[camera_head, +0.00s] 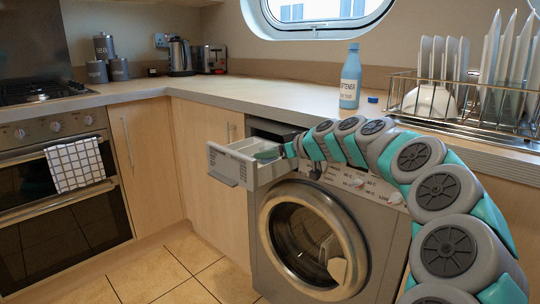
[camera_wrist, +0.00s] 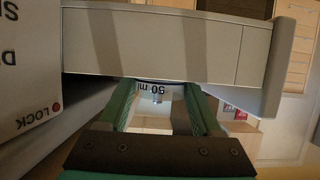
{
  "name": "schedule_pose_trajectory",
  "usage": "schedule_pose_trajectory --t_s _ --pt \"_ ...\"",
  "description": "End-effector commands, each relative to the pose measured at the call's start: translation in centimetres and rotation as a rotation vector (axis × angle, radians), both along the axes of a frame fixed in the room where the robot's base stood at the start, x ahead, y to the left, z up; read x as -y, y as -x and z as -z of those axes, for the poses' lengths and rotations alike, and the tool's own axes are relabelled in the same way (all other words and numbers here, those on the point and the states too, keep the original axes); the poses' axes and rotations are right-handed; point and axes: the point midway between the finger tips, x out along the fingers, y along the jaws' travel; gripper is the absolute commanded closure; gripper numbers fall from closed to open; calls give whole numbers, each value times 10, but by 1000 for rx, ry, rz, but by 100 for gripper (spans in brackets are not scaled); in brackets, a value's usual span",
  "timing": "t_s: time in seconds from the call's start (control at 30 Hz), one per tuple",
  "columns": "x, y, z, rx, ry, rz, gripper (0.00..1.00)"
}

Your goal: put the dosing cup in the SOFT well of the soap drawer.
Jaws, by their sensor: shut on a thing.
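The soap drawer (camera_head: 228,166) is pulled out from the top left of the washing machine (camera_head: 257,222). In the wrist view its grey side wall (camera_wrist: 200,50) fills the upper part. My gripper (camera_wrist: 158,92) has its green fingers closed on the dosing cup (camera_wrist: 155,101), a pale cup with "50 ml" printed on it, upside down in this view. The cup's far part is hidden behind the drawer wall edge. In the head view my gripper (camera_head: 267,154) is at the drawer's right side; the cup cannot be made out there. The SOFT marking is not readable.
The washing machine panel (camera_wrist: 25,70) with "LOCK" is close at left in the wrist view. A blue softener bottle (camera_head: 350,80) and a blue cap (camera_head: 373,99) stand on the worktop (camera_head: 265,92) above. A dish rack (camera_head: 400,92) with plates is at right.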

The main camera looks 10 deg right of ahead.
Motion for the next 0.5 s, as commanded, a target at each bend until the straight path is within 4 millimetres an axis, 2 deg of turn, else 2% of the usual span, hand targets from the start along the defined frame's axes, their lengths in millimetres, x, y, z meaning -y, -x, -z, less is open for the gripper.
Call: schedule_pose_trajectory --t_s 0.1,0.5 --pt "0 0 8 0 -2 1 99" --pt "0 0 11 1 0 1 99"
